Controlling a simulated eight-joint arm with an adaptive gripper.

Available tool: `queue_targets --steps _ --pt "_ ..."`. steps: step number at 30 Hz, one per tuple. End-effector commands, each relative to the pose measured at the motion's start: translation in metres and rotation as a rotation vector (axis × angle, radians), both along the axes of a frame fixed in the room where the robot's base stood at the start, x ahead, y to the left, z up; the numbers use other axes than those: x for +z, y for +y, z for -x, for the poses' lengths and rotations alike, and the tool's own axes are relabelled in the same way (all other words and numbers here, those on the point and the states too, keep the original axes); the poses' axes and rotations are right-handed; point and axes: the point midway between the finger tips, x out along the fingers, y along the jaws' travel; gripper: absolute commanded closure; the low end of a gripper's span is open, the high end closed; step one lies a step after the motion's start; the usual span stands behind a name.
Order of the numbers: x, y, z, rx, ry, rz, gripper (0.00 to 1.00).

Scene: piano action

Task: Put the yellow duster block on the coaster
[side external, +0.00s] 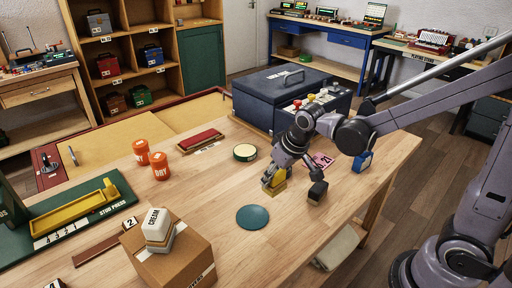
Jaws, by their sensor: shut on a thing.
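The yellow duster block (279,189) is at my gripper's tip, partly hidden by the fingers. My gripper (272,180) points down and is shut on it, low over the wooden worktop. I cannot tell whether the block touches the worktop. The coaster (253,217), which looks like a flat teal disc, lies on the worktop just in front of the block, slightly to the left in the picture. Its visible top is bare, and the block is apart from it.
A round green-edged tin (245,152) lies behind. A cardboard box (170,255) with a cream container (156,226) stands front left. Two orange jars (159,166) and a navy case (280,95) are farther back. Worktop around the coaster is clear.

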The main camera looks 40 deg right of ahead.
Motion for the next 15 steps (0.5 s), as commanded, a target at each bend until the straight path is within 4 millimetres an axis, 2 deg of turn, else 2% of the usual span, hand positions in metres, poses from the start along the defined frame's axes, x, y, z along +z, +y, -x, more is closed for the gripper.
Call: queue_targets --steps 3,7,12,15 --pt "-0.015 0.024 -0.008 0.006 0.0 0.0 0.82" --pt "-0.028 0.045 -0.016 0.004 0.0 0.0 0.82" --pt "-0.038 0.06 -0.022 0.0 0.0 0.0 0.82" --pt "-0.041 0.063 -0.022 -0.001 0.0 0.0 0.82"
